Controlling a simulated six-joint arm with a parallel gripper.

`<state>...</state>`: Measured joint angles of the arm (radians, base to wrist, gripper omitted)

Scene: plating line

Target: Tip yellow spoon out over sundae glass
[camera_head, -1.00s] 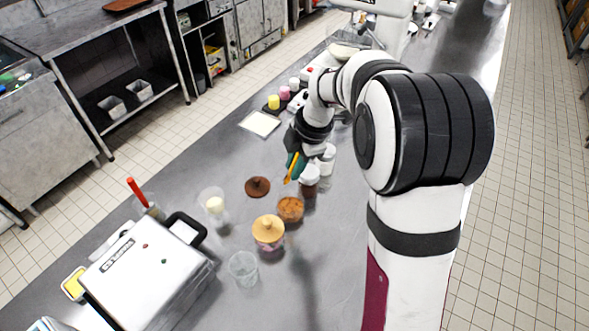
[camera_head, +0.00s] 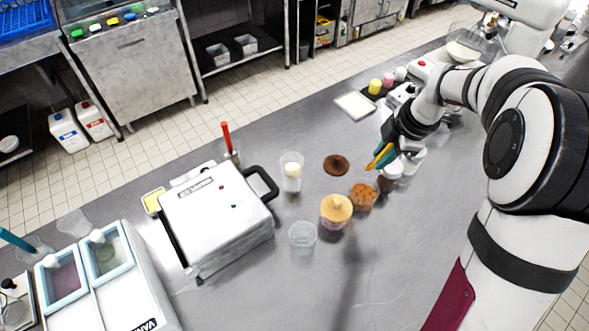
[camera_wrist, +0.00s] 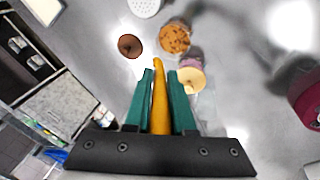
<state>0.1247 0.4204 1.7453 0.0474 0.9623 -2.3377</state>
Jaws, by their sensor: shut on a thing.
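My gripper (camera_head: 386,157) has teal fingers and is shut on the yellow spoon (camera_head: 377,158). It holds the spoon above the table, over the area behind the jar of brown crumbs. In the wrist view, the spoon (camera_wrist: 159,100) stands between the fingers (camera_wrist: 160,90), pointing away from the palm; its far end shows no clear contents. A tall clear glass with a pale scoop (camera_head: 291,172), which looks like the sundae glass, stands to the left of my gripper, apart from the spoon. I cannot make out this glass in the wrist view.
A crumb jar (camera_head: 362,197), a tan-lidded jar (camera_head: 336,209) and an empty clear cup (camera_head: 303,235) stand in front. White-lidded shakers stand beside my gripper. A white waffle-maker-like machine (camera_head: 215,215) is at left.

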